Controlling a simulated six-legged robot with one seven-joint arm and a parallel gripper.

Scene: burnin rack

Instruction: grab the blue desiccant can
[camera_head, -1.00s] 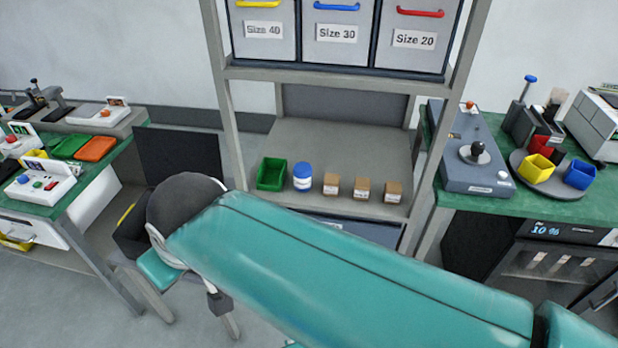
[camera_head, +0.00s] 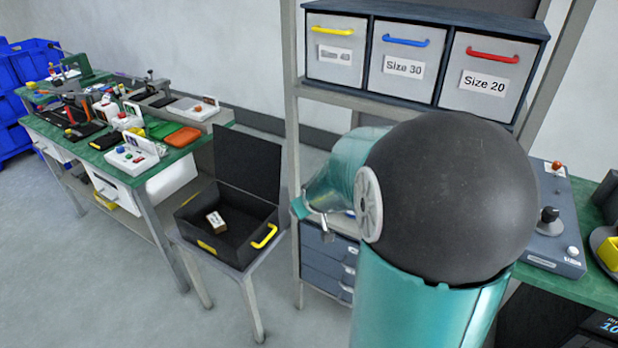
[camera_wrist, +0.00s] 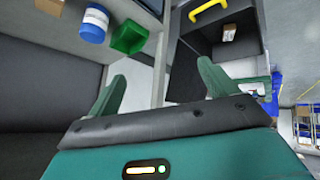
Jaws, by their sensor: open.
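The blue desiccant can (camera_wrist: 93,24), blue with a white label or lid, stands on the shelf at the upper left of the wrist view. A green bin (camera_wrist: 129,38) is right beside it. My gripper (camera_wrist: 161,85) is open and empty, its two green fingers wide apart. The can is beyond the fingers and up to the left of the gap, not between them. In the head view my arm's large dark joint and teal links cover most of that shelf, so the can cannot be made out clearly there.
The rack (camera_head: 292,170) holds drawers labelled Size 40, Size 30 and Size 20 (camera_head: 483,75) above the shelf. An open black case (camera_head: 225,238) with a small box inside stands left of it. Green-topped benches flank the rack. Grey floor is open at lower left.

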